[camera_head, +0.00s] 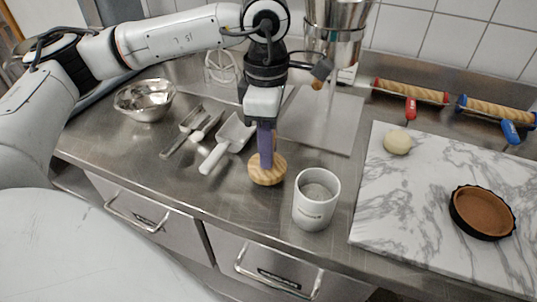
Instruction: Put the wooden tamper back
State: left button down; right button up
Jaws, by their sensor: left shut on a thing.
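The wooden tamper (267,170) shows in the head view as a round light-wood piece under my left gripper (266,140). My left gripper points down and is shut on it; the fingers hide the upper part of the tamper. It is close to the counter, and I cannot tell whether it touches. A white cup (315,200) stands just to the right of the tamper, near the counter's front edge, with greyish contents inside. My right gripper does not show.
A metal bowl (144,100), scoops (229,142) and other utensils lie to the left. A marble board (421,205) with a dough ball (397,142) and tart pan (482,213) fills the right. Rolling pins (410,92) lie behind. A steel container (335,40) stands at the back.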

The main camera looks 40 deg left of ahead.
pick_arm(q)
jog(key=shift+f, duration=1.5)
jog(key=c, duration=1.4)
grip_release()
jog(key=shift+c, duration=0.2)
notch_tip(320, 180, up, 12)
jog(key=shift+r+b, duration=0.2)
jog(key=shift+b, duration=0.2)
jog(key=shift+a, duration=0.1)
